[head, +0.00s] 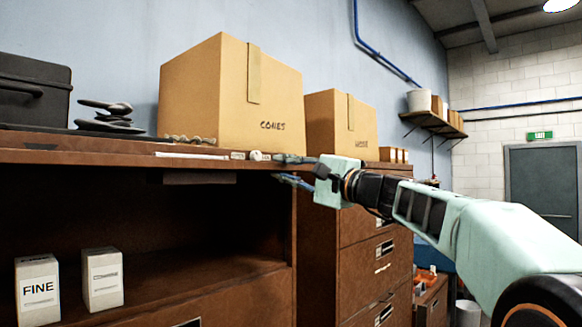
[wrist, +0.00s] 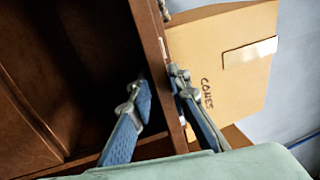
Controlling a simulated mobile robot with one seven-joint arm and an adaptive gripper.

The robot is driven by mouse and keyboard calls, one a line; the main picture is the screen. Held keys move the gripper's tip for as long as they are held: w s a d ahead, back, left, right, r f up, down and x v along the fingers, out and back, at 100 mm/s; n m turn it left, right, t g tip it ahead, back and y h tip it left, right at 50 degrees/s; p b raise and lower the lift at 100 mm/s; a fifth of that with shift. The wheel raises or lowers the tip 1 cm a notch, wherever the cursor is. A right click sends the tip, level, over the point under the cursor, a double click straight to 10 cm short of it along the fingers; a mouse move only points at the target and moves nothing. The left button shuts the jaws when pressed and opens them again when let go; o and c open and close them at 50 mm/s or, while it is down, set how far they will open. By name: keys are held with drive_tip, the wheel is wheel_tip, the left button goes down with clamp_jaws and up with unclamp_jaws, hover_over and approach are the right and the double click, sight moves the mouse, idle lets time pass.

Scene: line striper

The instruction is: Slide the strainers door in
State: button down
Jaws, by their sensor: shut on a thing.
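The strainers door appears to be the brown horizontal panel (head: 90,150) along the top of the open compartment. A pale strip lies on its upper side, and a dark strip shows under it. White boxes marked FINE (head: 38,288) and apparently COARSE (head: 102,279) stand in the open compartment. My gripper (head: 283,169) is at the panel's right end, one finger above and one below. In the wrist view the fingers (wrist: 160,100) straddle the brown panel edge (wrist: 160,65), shut on it. Where door and cabinet top meet is unclear.
The CONES carton (head: 225,95) and a second carton (head: 342,122) stand on top, close behind my gripper. A black case (head: 32,90) and dark stacked pieces (head: 108,115) are at the left.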

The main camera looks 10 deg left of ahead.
drive_tip(key=shift+w+a, duration=0.2)
drive_tip(key=shift+a, duration=0.15)
drive_tip(key=shift+f+p+x, duration=0.2)
drive_tip(key=shift+p+x, duration=0.1)
drive_tip(key=shift+x, duration=0.7)
drive_tip(key=shift+f+p+x, duration=0.25)
drive_tip(key=shift+x, duration=0.7)
drive_tip(key=shift+f+p+x, duration=0.2)
drive_tip(key=shift+p+x, duration=0.1)
drive_tip(key=shift+x, duration=0.7)
drive_tip(key=shift+a+r, duration=0.1)
drive_tip(key=c, duration=2.1)
unclamp_jaws()
drive_tip(key=o, duration=0.4)
drive_tip(key=shift+w+a, duration=0.15)
drive_tip(key=shift+a, duration=0.05)
drive_tip(key=shift+c, duration=0.2)
drive_tip(key=shift+d, duration=0.15)
